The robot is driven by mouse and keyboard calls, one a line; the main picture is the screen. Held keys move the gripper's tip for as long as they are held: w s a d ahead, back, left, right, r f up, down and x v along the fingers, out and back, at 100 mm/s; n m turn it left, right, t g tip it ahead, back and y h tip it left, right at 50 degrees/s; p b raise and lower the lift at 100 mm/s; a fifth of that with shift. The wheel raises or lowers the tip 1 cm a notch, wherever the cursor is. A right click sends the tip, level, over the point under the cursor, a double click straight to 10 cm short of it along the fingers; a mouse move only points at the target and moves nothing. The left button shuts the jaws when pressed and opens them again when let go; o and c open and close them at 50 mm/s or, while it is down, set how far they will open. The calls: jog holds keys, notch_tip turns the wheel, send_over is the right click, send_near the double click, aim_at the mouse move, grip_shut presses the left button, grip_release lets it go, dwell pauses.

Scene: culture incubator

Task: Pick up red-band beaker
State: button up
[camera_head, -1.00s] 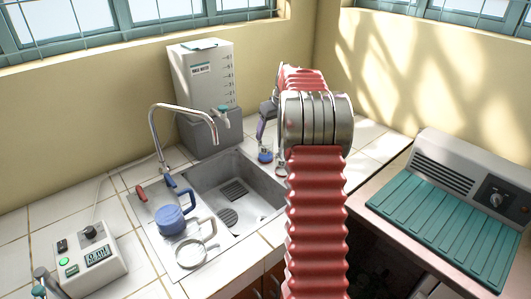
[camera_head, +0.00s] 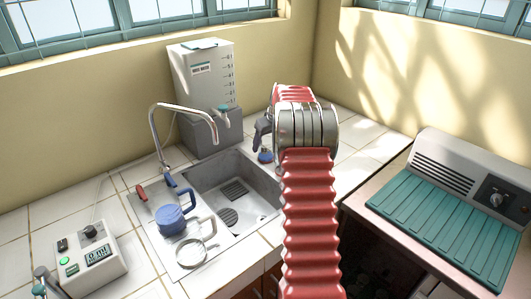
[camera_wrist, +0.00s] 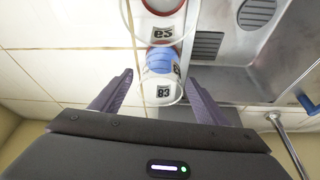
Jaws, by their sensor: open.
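The red-band beaker (camera_wrist: 163,7) is at the top edge of the wrist view, partly cut off. It has a dark label on white and stands beyond the blue-band beaker. In the head view my arm hides it. The blue-band beaker (camera_wrist: 161,68) lies in line between my fingertips and the red-band one; it also shows beside the sink in the head view (camera_head: 265,156). My gripper (camera_wrist: 158,78) is open and empty, its fingers spread to either side of the blue-band beaker in the picture. Whether they are level with it I cannot tell.
The steel sink (camera_head: 262,205) with a curved tap (camera_head: 184,107) lies left of my arm. A water tank (camera_head: 203,78) stands behind it. A teal-topped machine (camera_head: 445,230) is at right.

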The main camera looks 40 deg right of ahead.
aim_at(264, 149)
jog(key=x, duration=0.5)
jog(key=shift+c, duration=0.6)
jog(key=c, duration=1)
